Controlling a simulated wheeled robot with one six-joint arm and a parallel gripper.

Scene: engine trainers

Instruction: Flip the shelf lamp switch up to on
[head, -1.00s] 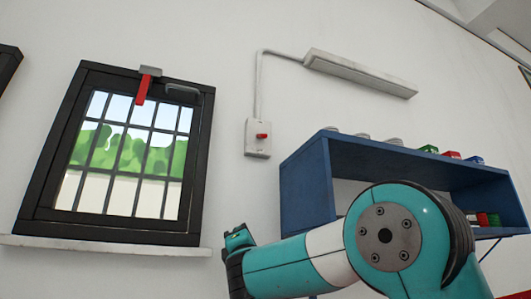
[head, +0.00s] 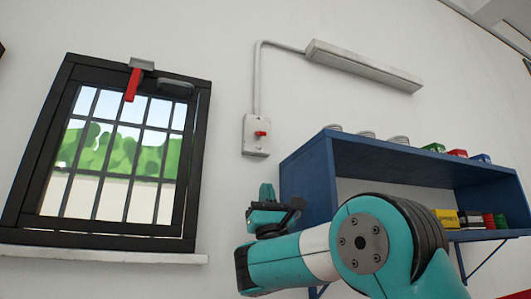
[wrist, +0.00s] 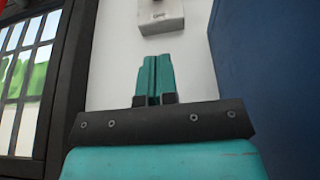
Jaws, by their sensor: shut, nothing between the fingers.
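The lamp switch is a pale box (head: 256,146) on the white wall with a small red toggle (head: 260,133). I cannot tell clearly whether the toggle sits up or down. A conduit runs from it up to the long shelf lamp (head: 363,66), which looks unlit. My gripper (head: 267,190) is below the switch box, apart from it in the picture, with its fingers upward. In the wrist view my gripper (wrist: 153,60) has both fingers together and empty, and the lower part of the switch box (wrist: 160,14) shows just above the tips. The toggle is outside that view.
A blue shelf (head: 310,180) with cans and small boxes juts out close to the right of my gripper. A dark barred window (head: 120,150) with a red-handled latch (head: 132,85) is at the left. Bare wall lies between window and switch.

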